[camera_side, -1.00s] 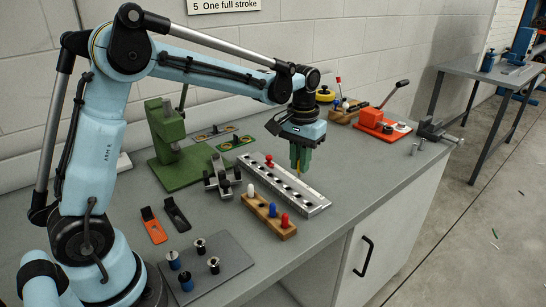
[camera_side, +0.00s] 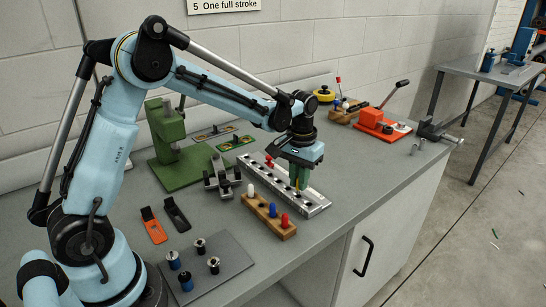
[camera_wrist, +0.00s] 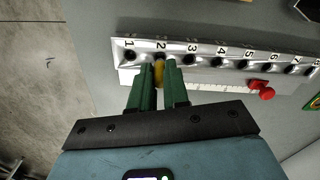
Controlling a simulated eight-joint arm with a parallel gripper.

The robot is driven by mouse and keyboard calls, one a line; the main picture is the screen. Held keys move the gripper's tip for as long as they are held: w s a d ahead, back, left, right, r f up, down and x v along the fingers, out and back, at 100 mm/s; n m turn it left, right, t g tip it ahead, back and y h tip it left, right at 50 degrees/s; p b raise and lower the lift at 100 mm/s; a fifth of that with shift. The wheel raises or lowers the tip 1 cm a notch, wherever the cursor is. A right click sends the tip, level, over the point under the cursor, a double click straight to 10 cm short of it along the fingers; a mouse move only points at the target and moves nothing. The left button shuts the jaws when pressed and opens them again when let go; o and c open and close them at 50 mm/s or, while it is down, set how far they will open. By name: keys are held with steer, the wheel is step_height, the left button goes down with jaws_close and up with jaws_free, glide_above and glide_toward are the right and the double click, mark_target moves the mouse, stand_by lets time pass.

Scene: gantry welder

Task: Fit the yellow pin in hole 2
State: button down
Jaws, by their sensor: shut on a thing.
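My gripper (camera_side: 299,183) has green fingers and is shut on the yellow pin (camera_wrist: 159,73), low over the metal hole strip (camera_side: 319,205). In the wrist view my gripper (camera_wrist: 159,80) holds the pin between its fingertips, at the number 2 position of the strip (camera_wrist: 117,58). The fingers and pin hide most of hole 2, so I cannot tell whether the pin tip is inside it. Hole 1 (camera_wrist: 130,56) and hole 3 (camera_wrist: 190,60) show as dark openings on either side.
A wooden block (camera_side: 282,232) with white, blue and red pegs stands in front of the strip. A dark clamp-like fixture (camera_side: 222,180) and a green press (camera_side: 175,170) stand to the left.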

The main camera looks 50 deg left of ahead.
steer(key=shift+f, duration=1.2)
stand_by(0.6)
steer(key=c, duration=1)
jaws_free()
steer(key=shift+c, duration=0.2)
step_height(320, 180, up, 12)
steer(key=shift+f, duration=0.15)
steer(key=shift+s+d+r, duration=0.1)
steer(key=shift+s+r, duration=0.15)
steer(key=shift+r, duration=0.15)
steer(key=s+d+f+m+t, duration=0.1)
steer(key=s+t, duration=0.6)
steer(key=s, duration=0.8)
steer(key=shift+s+d+m, duration=0.3)
steer(key=shift+d+m, duration=0.6)
steer(key=shift+m, duration=0.1)
